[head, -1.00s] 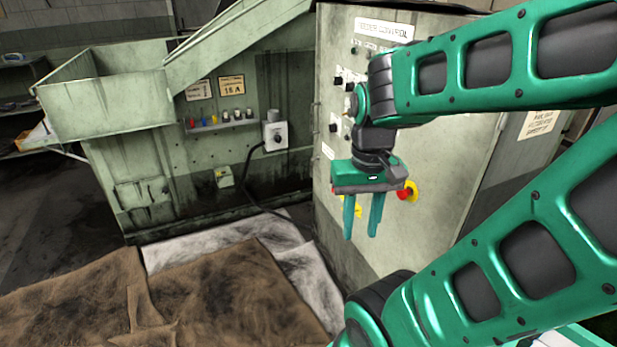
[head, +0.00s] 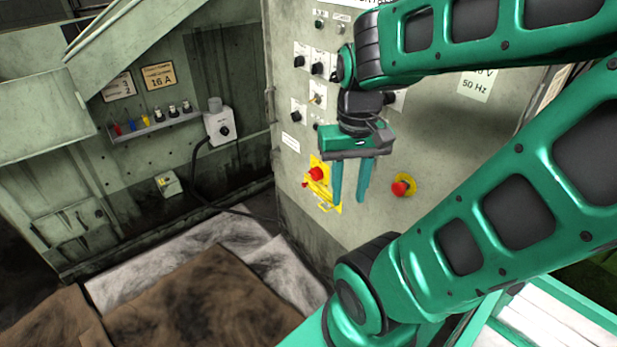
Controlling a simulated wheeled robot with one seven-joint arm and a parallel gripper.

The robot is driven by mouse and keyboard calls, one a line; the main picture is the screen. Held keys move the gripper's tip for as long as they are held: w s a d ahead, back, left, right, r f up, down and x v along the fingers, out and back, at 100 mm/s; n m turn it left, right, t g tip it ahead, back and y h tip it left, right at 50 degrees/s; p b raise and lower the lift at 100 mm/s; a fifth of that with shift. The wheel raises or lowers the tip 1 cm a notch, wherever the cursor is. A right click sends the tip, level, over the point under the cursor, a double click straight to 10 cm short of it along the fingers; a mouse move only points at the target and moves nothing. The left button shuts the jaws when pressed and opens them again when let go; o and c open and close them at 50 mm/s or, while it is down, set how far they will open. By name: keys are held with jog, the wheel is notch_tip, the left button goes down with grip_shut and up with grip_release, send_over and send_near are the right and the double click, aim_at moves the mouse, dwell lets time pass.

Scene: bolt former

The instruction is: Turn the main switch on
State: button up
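The control cabinet (head: 400,225) has two red controls low on its front. One is a red knob (head: 317,174) on a yellow plate (head: 323,201), just left of my gripper. The other is a red button (head: 400,188) on a round yellow base, to the right of my gripper. I cannot read which one is the main switch. My gripper (head: 350,201) points down in front of the cabinet, its two teal fingers apart with nothing between them. Its left finger overlaps the yellow plate's right edge in the picture; I see no clear contact.
Black knobs (head: 299,62) and small switches fill the panel above, partly hidden by my arm. A grey box with a knob (head: 221,125) and a fuse shelf (head: 155,124) are on the green machine at left. Brown and white cloths (head: 200,300) cover the floor in front.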

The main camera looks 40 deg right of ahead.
jog(key=o, duration=0.7)
jog(key=shift+s+r, duration=0.25)
jog(key=shift+s, duration=0.25)
jog(key=n+h, duration=1.8)
jog(key=n, duration=0.6)
send_near(312, 175)
jog(key=shift+g, duration=0.4)
jog(key=d, duration=0.9)
jog(key=shift+f, duration=0.1)
jog(key=shift+a, duration=0.15)
jog(key=c, duration=1)
